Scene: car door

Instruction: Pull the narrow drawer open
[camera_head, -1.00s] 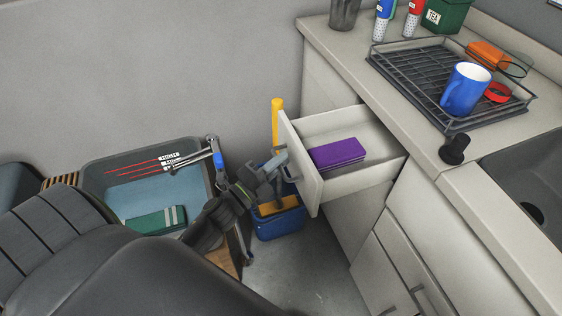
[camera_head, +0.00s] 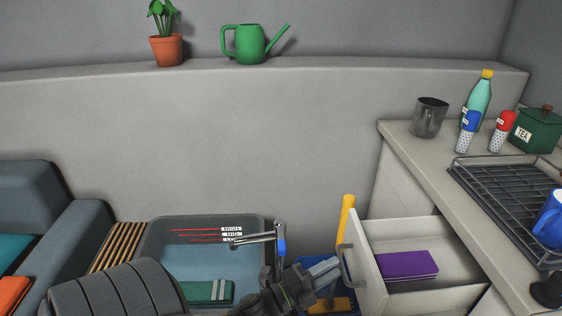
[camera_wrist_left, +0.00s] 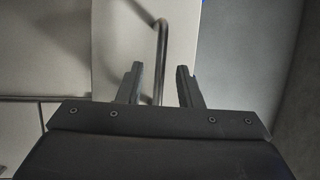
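The narrow drawer (camera_head: 425,245) stands pulled out of the cabinet at the right of the head view, with a purple cloth-like stack (camera_head: 406,265) inside. Its grey bar handle (camera_head: 347,266) is on the drawer's left-facing front. My left gripper (camera_head: 330,266) is beside that handle. In the left wrist view its two fingers (camera_wrist_left: 160,84) are apart, so it is open. The handle bar (camera_wrist_left: 161,50) shows in the gap between them, nearer the left finger; I cannot tell whether it touches. The drawer front (camera_wrist_left: 120,50) lies behind. My right gripper is not in view.
A grey tub (camera_head: 155,240) with a green striped item (camera_head: 207,291) stands left of my gripper. A blue bucket (camera_head: 318,268) and yellow handle (camera_head: 346,215) are close to the drawer. The countertop (camera_head: 420,155) carries a drying rack (camera_head: 500,195).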

